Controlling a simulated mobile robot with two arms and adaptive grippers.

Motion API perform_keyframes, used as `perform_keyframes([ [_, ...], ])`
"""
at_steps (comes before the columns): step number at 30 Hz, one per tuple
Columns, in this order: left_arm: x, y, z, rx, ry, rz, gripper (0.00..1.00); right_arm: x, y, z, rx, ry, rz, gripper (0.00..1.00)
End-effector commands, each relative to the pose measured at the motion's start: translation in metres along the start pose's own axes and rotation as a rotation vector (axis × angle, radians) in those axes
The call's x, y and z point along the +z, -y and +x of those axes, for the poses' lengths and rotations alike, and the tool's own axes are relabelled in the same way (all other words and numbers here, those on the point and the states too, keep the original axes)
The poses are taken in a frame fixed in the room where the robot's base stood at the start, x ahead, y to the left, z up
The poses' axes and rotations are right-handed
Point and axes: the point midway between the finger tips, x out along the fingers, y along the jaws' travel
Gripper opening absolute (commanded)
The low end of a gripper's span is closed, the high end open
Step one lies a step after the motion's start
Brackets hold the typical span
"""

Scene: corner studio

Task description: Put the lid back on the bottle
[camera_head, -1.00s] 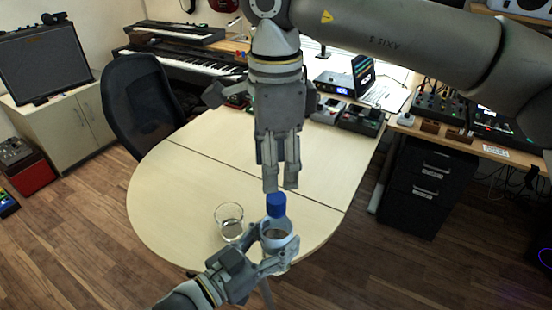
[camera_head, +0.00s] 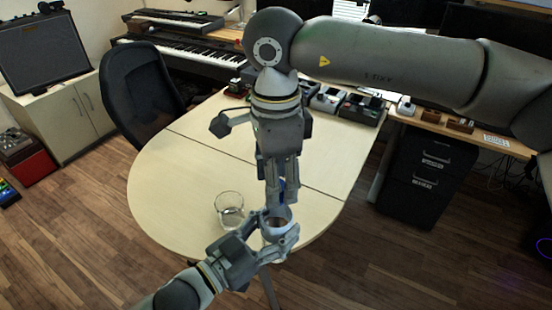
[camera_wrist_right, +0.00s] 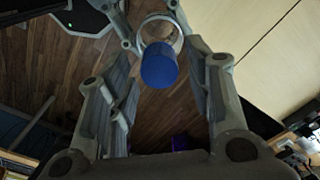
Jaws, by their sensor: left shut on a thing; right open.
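My left gripper (camera_head: 274,238) is shut on the bottle (camera_head: 277,228), a whitish, partly see-through vessel held near the table's front edge. My right gripper (camera_head: 281,202) points down just above the bottle. The blue lid (camera_wrist_right: 158,66) is mostly hidden behind the right fingers in the head view. In the right wrist view, the right fingers are open on either side of the lid, with a gap to each. The bottle's pale rim (camera_wrist_right: 170,24) shows just beyond the lid. I cannot tell whether the lid is seated on the bottle.
A clear glass (camera_head: 229,210) stands on the light wooden table (camera_head: 190,180), left of the bottle. A black office chair (camera_head: 140,95) is at the table's left. Keyboards and small devices stand at the back. The table's left half is mostly clear.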

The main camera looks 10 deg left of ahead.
Motion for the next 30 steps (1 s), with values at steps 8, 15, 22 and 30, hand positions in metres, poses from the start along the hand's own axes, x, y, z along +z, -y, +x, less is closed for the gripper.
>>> perform_keyframes([
  [8,-0.001,0.0,0.0,0.001,-0.003,0.0,0.0,0.0,0.0,0.016,0.0,0.001,0.001,0.47],
  [15,-0.001,0.0,0.0,0.001,-0.003,0.0,0.0,0.0,0.0,0.016,0.0,0.001,0.001,0.44],
  [22,-0.001,0.0,0.0,0.001,-0.003,0.001,0.0,0.0,0.0,0.016,0.0,0.001,0.001,0.15],
  [30,-0.001,0.0,0.0,0.001,-0.003,0.001,0.0,0.0,0.0,0.016,-0.001,0.001,0.047,0.0],
])
